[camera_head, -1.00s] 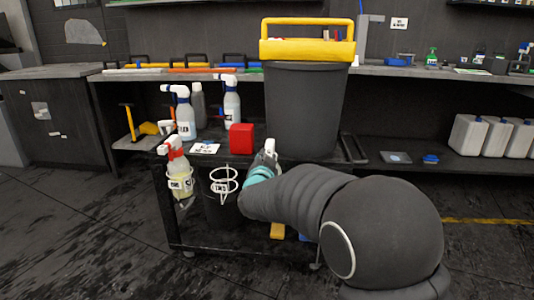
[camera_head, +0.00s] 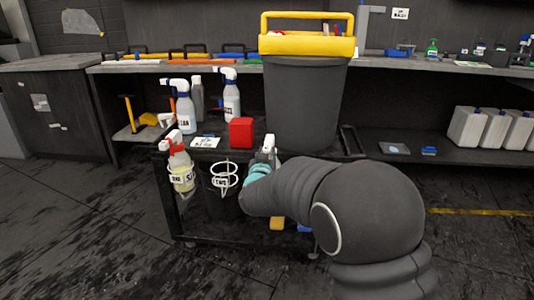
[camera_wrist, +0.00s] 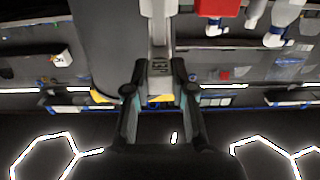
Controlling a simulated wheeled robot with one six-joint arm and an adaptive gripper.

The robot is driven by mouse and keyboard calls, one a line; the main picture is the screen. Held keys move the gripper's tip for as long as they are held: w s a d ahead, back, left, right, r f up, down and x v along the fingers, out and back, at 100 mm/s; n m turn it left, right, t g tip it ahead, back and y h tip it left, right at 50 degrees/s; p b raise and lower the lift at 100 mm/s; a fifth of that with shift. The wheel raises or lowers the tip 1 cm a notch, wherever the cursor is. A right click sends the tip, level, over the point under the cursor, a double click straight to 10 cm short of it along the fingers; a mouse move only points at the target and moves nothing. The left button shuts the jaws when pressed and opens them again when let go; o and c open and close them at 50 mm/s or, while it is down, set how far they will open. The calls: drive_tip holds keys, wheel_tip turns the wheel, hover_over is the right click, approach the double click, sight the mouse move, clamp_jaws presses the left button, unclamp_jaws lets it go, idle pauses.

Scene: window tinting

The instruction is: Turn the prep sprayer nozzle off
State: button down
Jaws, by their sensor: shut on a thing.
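My gripper (camera_wrist: 158,92) is shut on a pale grey-white thing (camera_wrist: 160,35) that runs up between the fingers in the wrist view. In the head view its top (camera_head: 268,146) shows above my gripper (camera_head: 260,168), in front of the cart's top, and looks like a sprayer head. My arm hides most of it, and I cannot read a label or the nozzle's setting. A spray bottle with a red and white head (camera_head: 178,165) and yellowish liquid sits in a ring holder at the cart's left. Two white-headed spray bottles (camera_head: 184,112) (camera_head: 231,100) stand upright on the cart.
A red block (camera_head: 241,132) and a white card (camera_head: 205,142) lie on the cart top. A big dark bin with a yellow caddy (camera_head: 306,46) stands behind. An empty white ring holder (camera_head: 223,178) hangs on the cart front. Floor (camera_head: 90,235) to the left is clear.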

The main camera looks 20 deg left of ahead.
drive_tip(key=shift+f, duration=0.1)
drive_tip(key=c, duration=1)
unclamp_jaws()
drive_tip(key=shift+o, duration=0.2)
drive_tip(key=v, duration=1.2)
